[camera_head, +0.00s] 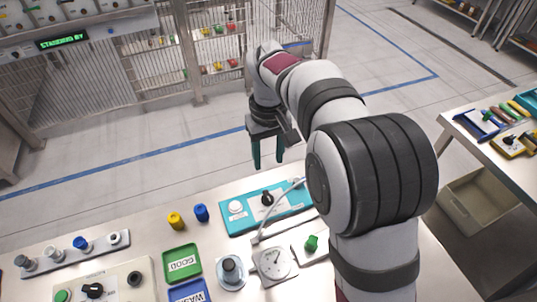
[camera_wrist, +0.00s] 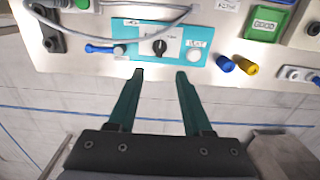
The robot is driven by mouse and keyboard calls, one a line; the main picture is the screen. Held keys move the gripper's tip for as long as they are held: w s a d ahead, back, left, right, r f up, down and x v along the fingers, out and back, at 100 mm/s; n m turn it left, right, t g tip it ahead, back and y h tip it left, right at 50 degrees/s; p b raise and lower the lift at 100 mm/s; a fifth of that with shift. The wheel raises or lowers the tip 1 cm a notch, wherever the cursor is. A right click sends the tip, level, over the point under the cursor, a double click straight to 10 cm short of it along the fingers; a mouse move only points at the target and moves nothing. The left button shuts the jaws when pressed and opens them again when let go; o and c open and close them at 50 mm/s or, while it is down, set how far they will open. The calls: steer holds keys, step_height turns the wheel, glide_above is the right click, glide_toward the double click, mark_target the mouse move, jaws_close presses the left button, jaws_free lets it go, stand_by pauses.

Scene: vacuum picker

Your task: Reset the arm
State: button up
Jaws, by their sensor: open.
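My gripper (camera_head: 269,152) hangs past the far edge of the metal worktable, over open floor, with its two teal fingers pointing down. In the wrist view my gripper (camera_wrist: 160,75) is open, with nothing between its fingers. A teal control panel (camera_head: 232,222) with a black knob and a white round button lies on the table near the gripper. The panel also shows ahead of the fingertips in the wrist view (camera_wrist: 180,30). My arm reaches from the lower right and hides part of the table.
Green (camera_head: 182,262) and blue (camera_head: 189,291) trays and a dial gauge (camera_head: 274,262) sit nearer. A wire fence (camera_head: 85,85) stands behind. A second table (camera_head: 470,138) is at right. The floor between is clear.

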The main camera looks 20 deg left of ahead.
steer(key=s+d+r+m, duration=0.2)
steer(key=d, duration=0.3)
steer(key=s+d+r+m, duration=0.2)
steer(key=d+r, duration=0.1)
steer(key=d, duration=0.2)
steer(key=s+d+f+m+y, duration=0.1)
steer(key=s+d+m, duration=0.4)
steer(key=s+d, duration=0.2)
steer(key=s+d+f+m, duration=0.1)
steer(key=s+d+m, duration=0.4)
steer(key=s, duration=0.7)
steer(key=shift+s+d+f+m+y, duration=0.3)
steer(key=shift+d+y, duration=0.1)
steer(key=shift+d, duration=0.55)
